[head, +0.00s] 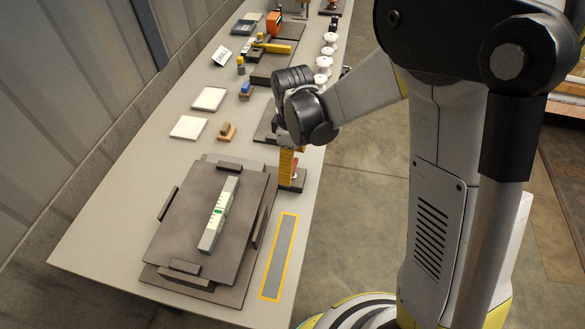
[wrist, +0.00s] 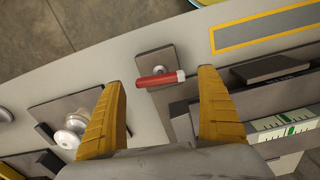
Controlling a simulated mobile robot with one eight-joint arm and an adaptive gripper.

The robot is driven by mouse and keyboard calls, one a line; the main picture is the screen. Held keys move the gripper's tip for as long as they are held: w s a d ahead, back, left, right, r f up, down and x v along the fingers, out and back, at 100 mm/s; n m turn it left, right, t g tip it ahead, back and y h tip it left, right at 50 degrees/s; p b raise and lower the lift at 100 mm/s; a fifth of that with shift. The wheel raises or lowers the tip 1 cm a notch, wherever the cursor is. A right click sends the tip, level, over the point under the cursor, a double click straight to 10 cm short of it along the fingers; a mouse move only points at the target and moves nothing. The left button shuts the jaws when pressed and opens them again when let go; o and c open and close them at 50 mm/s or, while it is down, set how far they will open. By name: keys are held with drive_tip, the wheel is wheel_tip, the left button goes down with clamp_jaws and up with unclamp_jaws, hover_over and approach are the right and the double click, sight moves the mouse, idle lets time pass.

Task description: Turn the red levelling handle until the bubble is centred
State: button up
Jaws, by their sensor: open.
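The red handle (wrist: 156,80) with a pale end lies crosswise on a dark square plate (wrist: 147,62) beside the levelling platform. In the wrist view it shows between my gripper's (wrist: 160,78) two yellow fingertips, with gaps on both sides. My gripper is open and empty; in the head view its yellow fingers (head: 286,163) point down over the handle's plate and mostly hide the handle. The spirit level (head: 220,213) lies on the platform (head: 170,225); a green patch shows near its middle. It is partly visible in the wrist view (wrist: 288,127). The bubble is too small to read.
A yellow-outlined grey strip (head: 279,257) lies right of the platform, along the table edge. White insulators (head: 324,63) stand farther back. Two white tiles, a small brown block (head: 226,131) and a blue-topped block (head: 246,90) sit on the table (head: 130,180).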

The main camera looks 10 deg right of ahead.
drive_tip(key=shift+f, duration=0.65)
drive_tip(key=c, duration=1.2)
drive_tip(key=shift+o, duration=0.2)
drive_tip(key=shift+m, duration=0.4)
drive_tip(key=m+b, duration=0.1)
drive_tip(key=m, duration=0.2)
drive_tip(key=shift+m, duration=2.2)
